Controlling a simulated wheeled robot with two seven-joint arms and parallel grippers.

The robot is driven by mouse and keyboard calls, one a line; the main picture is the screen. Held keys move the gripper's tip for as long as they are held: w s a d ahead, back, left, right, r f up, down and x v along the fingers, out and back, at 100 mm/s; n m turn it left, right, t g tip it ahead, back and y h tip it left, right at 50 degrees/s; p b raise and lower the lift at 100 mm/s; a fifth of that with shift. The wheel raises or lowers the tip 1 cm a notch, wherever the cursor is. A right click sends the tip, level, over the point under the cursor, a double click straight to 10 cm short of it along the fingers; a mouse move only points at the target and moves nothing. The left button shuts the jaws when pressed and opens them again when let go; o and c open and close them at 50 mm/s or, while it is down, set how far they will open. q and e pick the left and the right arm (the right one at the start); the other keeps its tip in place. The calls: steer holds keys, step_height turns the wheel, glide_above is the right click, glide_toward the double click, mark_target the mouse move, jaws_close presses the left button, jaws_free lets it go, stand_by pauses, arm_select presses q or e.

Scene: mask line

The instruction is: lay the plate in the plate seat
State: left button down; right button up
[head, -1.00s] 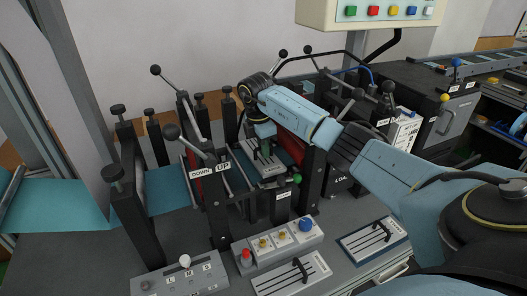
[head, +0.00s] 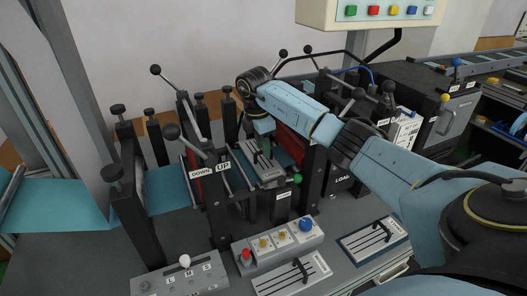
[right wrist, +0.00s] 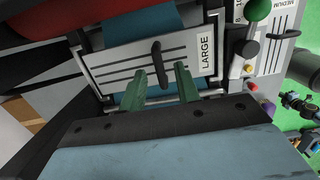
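The plate (right wrist: 115,62), a pale flat piece with dark lines, a black handle and the word LARGE, lies within a metal-rimmed frame, the plate seat (right wrist: 92,86), in the right wrist view. In the head view the plate (head: 270,176) sits inside the press between dark posts. My right gripper (head: 264,147) is just above it. In the right wrist view its green fingers (right wrist: 160,78) are apart, with the handle (right wrist: 158,50) standing beyond and between them, seemingly not pinched. Whether every plate edge is flush is hard to tell. My left gripper is not in view.
Black posts and levers (head: 172,131) crowd around the seat. A red roller (head: 292,144) lies behind it. A button box (head: 278,240) and two other handled plates, one in front (head: 310,280) and one at right (head: 372,240), are on the bench.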

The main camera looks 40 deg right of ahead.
step_height(320, 180, up, 9)
steer(key=a, duration=0.1)
steer(key=shift+w+b, duration=0.15)
steer(key=shift+b, duration=0.15)
steer(key=shift+r, duration=0.15)
